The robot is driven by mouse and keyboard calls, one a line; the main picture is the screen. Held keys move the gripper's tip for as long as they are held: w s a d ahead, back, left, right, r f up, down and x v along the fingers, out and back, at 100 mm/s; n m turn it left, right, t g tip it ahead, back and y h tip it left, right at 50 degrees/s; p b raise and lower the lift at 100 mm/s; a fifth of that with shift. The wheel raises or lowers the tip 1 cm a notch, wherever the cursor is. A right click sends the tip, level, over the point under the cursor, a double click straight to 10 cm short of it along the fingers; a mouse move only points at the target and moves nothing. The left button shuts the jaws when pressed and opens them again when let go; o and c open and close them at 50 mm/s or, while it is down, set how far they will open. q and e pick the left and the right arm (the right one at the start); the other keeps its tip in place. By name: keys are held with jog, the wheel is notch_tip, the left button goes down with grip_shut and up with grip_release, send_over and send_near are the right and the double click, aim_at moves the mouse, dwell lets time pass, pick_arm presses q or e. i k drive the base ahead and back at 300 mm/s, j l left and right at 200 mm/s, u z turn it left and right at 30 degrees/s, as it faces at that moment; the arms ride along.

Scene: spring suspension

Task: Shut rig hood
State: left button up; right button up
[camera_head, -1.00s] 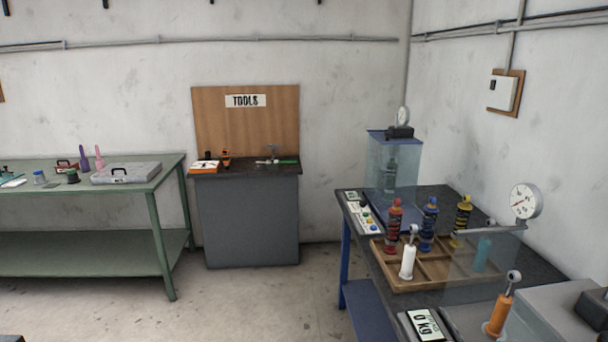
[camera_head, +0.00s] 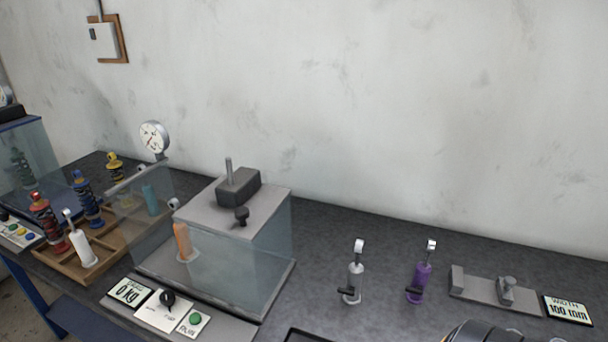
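The test rig (camera_head: 262,195) stands on the dark bench left of the middle, with a grey top block, a black knob and clear walls. An orange damper (camera_head: 182,242) stands upright at its left side. A clear panel with a grey bar (camera_head: 138,177) along its top edge stands to the left of the rig; it looks like the hood, apart from the grey top, with the left side open. A dark rounded shape at the bottom right edge is too cut off to identify.
A wooden tray (camera_head: 75,270) with several dampers lies at left, and a dial gauge (camera_head: 153,137) stands behind. A control panel (camera_head: 160,308) fronts the rig. A white damper (camera_head: 354,275), a purple damper (camera_head: 420,278) and a grey width gauge (camera_head: 495,291) stand to the right.

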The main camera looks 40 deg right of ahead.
aim_at(241, 210)
jog(key=z, duration=1)
